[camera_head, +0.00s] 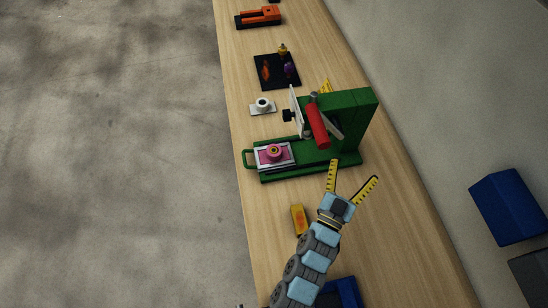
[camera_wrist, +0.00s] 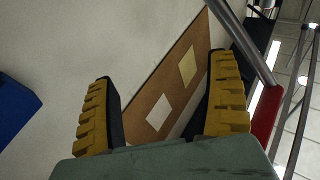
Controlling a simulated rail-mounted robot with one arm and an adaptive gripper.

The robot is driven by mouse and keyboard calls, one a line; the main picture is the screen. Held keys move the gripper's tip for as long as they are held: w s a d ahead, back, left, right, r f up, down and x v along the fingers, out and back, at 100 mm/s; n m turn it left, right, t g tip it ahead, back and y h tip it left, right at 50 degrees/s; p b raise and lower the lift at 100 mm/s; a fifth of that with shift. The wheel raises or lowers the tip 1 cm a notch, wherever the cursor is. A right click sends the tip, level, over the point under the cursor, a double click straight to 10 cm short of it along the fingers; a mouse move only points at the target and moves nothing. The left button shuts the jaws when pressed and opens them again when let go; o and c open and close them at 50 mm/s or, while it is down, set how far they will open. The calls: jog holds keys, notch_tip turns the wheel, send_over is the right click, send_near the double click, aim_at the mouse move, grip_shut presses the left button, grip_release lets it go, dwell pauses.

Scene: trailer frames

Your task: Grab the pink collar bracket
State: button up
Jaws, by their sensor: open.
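The pink collar bracket (camera_head: 274,153) sits on a light plate on the green fixture (camera_head: 308,165), at its left end near the green handle. It is a pink base with a round collar on top. My gripper (camera_head: 353,171) is open and empty, its two yellow fingers spread, to the right of the bracket and in front of the fixture's upright. In the wrist view my gripper (camera_wrist: 163,105) also shows open, with nothing between the fingers. The pink bracket does not show in the wrist view.
The fixture has a tall green upright (camera_head: 349,113) and a red cylinder (camera_head: 318,125). A white collar part (camera_head: 263,105), a dark board (camera_head: 277,72) and an orange device (camera_head: 259,16) stand farther back. A yellow-orange block (camera_head: 299,220) lies nearer.

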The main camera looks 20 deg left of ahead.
notch_tip(320, 180, down, 4)
jog(key=w+a+n+g+y+b, duration=0.1)
jog(key=w+a+g+y+b, duration=0.1)
jog(key=a, duration=0.1)
jog(key=n+g+y+b, duration=0.5)
jog(key=n+g+y, duration=0.2)
jog(key=n+g, duration=0.1)
send_near(275, 156)
jog(key=shift+g, duration=0.3)
jog(key=x, duration=0.2)
jog(key=p+x, duration=0.1)
jog(key=x, duration=0.2)
jog(key=shift+w+a+r+p, duration=0.2)
jog(key=shift+w+a+p, duration=0.1)
jog(key=shift+w, duration=0.1)
jog(key=shift+w+a, duration=0.15)
jog(key=shift+w, duration=0.2)
jog(key=shift+f+p+x, duration=0.15)
jog(key=shift+p+x, duration=0.1)
jog(key=shift+x, duration=0.6)
jog(key=shift+f+p+x, duration=0.15)
jog(key=shift+p+x, duration=0.05)
jog(key=shift+x, duration=1.95)
